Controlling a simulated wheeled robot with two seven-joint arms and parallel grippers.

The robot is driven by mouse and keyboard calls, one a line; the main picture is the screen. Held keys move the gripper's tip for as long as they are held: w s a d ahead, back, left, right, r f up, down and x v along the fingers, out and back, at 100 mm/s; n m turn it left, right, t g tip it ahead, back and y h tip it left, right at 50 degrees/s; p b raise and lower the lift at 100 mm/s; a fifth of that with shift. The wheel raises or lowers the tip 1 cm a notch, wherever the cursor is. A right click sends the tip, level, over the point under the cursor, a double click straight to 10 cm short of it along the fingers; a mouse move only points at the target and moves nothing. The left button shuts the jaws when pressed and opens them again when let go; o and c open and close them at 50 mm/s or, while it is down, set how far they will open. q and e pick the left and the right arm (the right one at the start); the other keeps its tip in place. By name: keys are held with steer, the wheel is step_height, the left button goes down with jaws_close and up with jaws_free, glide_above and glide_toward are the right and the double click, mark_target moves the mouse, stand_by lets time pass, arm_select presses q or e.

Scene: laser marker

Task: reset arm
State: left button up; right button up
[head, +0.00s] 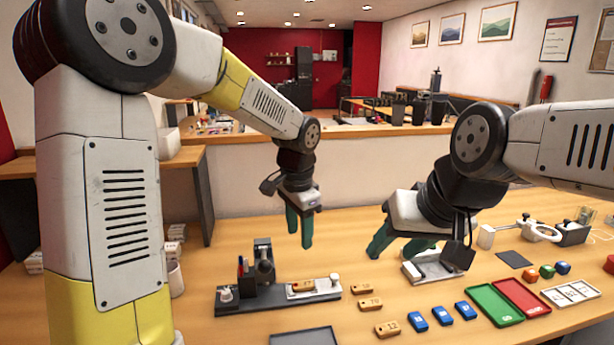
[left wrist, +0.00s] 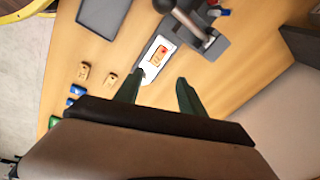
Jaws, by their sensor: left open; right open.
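My left gripper (head: 300,228) is open and empty, with green fingers pointing down above the back of the table, behind the dark marker station (head: 263,272). In the left wrist view its two fingers (left wrist: 158,92) stand apart with table between them. A wooden tag (head: 304,286) lies on the station's white plate, and it also shows in the left wrist view (left wrist: 160,55). My right gripper (head: 402,246) is open, its green fingers low beside a white fixture (head: 425,270). The arm partly hides that fixture.
Several wooden tags (head: 370,304) and blue tags (head: 441,316) lie on the table. A green tray (head: 494,306) and a red tray (head: 522,297) are at the right, near a white slotted tray (head: 570,292). A dark grey tray (head: 304,337) lies in front.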

arm_select(q)
steer(key=s+a+r+n+t, duration=0.1)
steer(key=s+a+r+n, duration=0.2)
steer(key=s, duration=0.3)
steer(key=s+a+r+n+t+h, duration=0.1)
steer(key=s+a+r+n+t, duration=0.1)
steer(key=s+a+r+n, duration=0.1)
steer(key=s+a+r+n+t+h, duration=0.1)
steer(key=s+a+n, duration=0.3)
steer(key=s, duration=0.6)
steer(key=shift+a+r+n, duration=0.4)
steer(key=shift+a+r, duration=0.5)
steer(key=shift+a, duration=0.25)
steer(key=shift+c, duration=1.2)
steer(key=shift+a, duration=0.1)
